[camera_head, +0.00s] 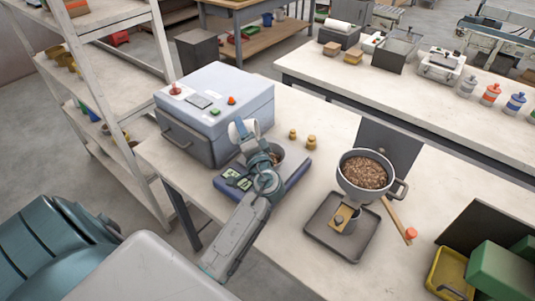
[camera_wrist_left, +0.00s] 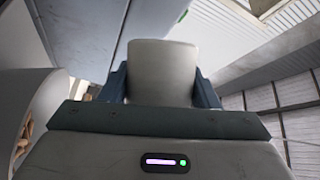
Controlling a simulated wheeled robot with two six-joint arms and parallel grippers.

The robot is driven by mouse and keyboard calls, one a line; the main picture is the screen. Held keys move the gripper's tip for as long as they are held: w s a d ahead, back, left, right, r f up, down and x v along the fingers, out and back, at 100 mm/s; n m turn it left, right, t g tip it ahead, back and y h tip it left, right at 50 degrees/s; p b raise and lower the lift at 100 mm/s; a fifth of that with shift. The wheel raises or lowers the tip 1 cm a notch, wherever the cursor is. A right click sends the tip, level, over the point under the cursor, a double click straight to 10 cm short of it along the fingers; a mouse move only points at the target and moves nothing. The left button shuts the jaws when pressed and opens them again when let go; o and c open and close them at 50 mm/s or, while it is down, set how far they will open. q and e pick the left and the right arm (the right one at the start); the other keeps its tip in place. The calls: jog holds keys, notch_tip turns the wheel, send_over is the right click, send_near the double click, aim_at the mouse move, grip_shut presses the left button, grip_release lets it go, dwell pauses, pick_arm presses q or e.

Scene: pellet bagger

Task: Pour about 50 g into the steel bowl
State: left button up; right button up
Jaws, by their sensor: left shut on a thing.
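My left gripper (camera_head: 243,133) is shut on a pale grey scoop or cup (camera_wrist_left: 162,72), which fills the space between the fingers in the left wrist view. In the head view the gripper is above the back of the scale (camera_head: 290,179). The steel bowl (camera_head: 277,152) stands on the scale with some brown pellets in it, partly hidden by my wrist. The scale's lit display (camera_head: 237,180) is too small to read surely. A round hopper (camera_head: 342,182) full of brown pellets stands to the right, above a grey tray (camera_head: 318,249). My right gripper is not in view.
A grey machine box (camera_head: 245,113) with buttons stands close behind the scale. Two brass weights (camera_head: 311,142) sit to its right. A yellow bin (camera_head: 437,271) and a green box (camera_head: 503,270) are at the lower right. Shelving (camera_head: 152,120) stands on the left.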

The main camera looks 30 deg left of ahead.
aim_at(251, 125)
pick_arm(q)
jog(key=shift+w+d+r+m+b, duration=0.2)
jog(key=shift+w+d+m+b, duration=0.1)
jog(key=shift+d+m, duration=0.2)
dwell(0.9)
jog(key=shift+w+d+r+m+t+b, duration=0.15)
jog(key=shift+r+m+t+b, duration=0.25)
jog(key=shift+m, duration=0.5)
jog(key=shift+w+d+r+m+t+b, duration=0.1)
jog(key=shift+d+m+t+b, duration=0.1)
jog(key=shift+m+t, duration=0.55)
jog(key=shift+w+d+r+m+t+b, duration=0.1)
jog(key=shift+d+r+m+t+b, duration=0.2)
jog(key=shift+m, duration=0.75)
dwell(3.9)
